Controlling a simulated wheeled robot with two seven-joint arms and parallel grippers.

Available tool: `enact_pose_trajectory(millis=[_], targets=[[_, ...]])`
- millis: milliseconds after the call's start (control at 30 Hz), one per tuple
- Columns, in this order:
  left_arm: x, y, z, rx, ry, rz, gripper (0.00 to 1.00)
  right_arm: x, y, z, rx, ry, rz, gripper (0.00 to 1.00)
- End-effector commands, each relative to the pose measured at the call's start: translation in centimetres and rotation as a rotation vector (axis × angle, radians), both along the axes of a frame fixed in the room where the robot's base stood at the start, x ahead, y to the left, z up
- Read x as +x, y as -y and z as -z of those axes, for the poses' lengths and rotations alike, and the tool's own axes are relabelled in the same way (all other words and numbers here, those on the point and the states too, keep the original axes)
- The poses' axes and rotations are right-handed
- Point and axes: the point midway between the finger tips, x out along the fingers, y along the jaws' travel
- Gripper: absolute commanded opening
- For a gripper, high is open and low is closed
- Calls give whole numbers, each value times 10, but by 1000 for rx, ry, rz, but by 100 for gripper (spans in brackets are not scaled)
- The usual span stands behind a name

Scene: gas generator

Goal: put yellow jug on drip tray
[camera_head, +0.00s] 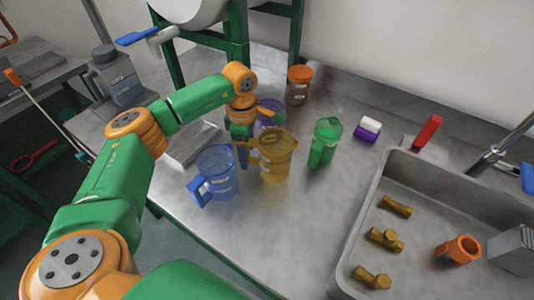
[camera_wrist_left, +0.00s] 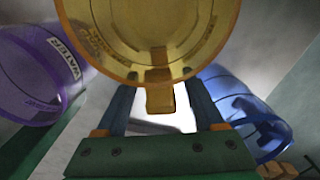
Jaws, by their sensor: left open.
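The yellow jug (camera_head: 277,158) stands upright on the metal table, its handle towards my left gripper. My left gripper (camera_head: 243,152) is open at the jug's handle side. In the left wrist view the yellow jug (camera_wrist_left: 150,35) fills the top, and its handle sits between the spread fingers of my left gripper (camera_wrist_left: 160,98). I cannot tell whether the fingers touch it. A flat grey tray (camera_head: 194,143), which looks like the drip tray, lies behind and left of the jug, partly hidden by my arm. My right gripper is not in view.
A blue jug (camera_head: 218,172) stands close left of the gripper, a purple jug (camera_head: 268,118) close behind. A green jug (camera_head: 324,142) stands to the right, an orange-lidded jar (camera_head: 299,86) at the back. A sink (camera_head: 345,255) holding brass fittings is at right. A green frame (camera_head: 238,40) rises behind.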

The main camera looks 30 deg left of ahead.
Motion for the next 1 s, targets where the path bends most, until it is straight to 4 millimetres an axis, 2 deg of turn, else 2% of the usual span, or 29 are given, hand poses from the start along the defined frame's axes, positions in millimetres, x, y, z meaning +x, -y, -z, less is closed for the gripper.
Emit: enact_pose_trajectory(millis=[233, 267, 500, 867, 967, 1000], targets=[[0, 0, 5, 0, 1, 2, 70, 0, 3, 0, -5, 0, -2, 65], [0, 0, 5, 0, 1, 2, 65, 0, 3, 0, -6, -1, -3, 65], [0, 0, 5, 0, 1, 2, 0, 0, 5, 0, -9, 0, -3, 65], [0, 0, 4, 0, 1, 2, 0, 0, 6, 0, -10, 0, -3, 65], [1, 0, -7, -2, 5, 2, 0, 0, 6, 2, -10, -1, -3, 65], [1, 0, -16, -1, 7, 2, 0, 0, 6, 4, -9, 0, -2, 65]])
